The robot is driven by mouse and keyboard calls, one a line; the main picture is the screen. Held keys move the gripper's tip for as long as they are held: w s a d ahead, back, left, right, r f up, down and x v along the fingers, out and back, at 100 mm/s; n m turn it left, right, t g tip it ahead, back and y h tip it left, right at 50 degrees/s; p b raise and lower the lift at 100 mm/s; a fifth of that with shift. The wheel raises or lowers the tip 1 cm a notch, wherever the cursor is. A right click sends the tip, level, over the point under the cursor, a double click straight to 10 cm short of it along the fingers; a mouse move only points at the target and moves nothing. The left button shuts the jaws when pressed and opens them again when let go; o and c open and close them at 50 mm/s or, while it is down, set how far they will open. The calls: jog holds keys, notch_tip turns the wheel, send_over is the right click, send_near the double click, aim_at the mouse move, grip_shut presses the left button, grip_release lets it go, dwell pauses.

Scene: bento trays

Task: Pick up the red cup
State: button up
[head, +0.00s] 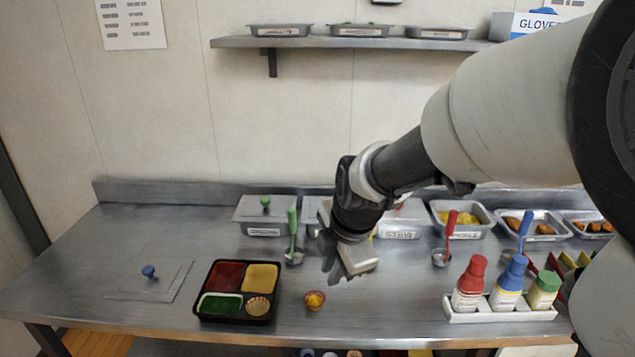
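A small reddish cup (315,300) with yellow contents stands on the steel counter, just right of the black bento tray (197,310). It is the only small loose cup I see in the head view. My gripper (358,268) is above the counter, up and to the right of the cup, and apart from it.
The tray has red, yellow and green sections and a small round container. Ladles with green (292,222), red (451,222) and blue (526,224) handles stand before metal food pans. Capped bottles (468,285) stand in a white rack at right. A clear lid (150,285) lies at left.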

aim_at(318, 306)
jog(key=b+x, duration=0.3)
jog(key=x, duration=0.5)
jog(key=b+x, duration=0.3)
jog(key=x, duration=0.5)
jog(key=shift+s+f+b, duration=0.15)
jog(key=shift+f+b, duration=0.2)
jog(key=shift+w+f, duration=0.2)
grip_shut()
jog(key=shift+r, duration=0.15)
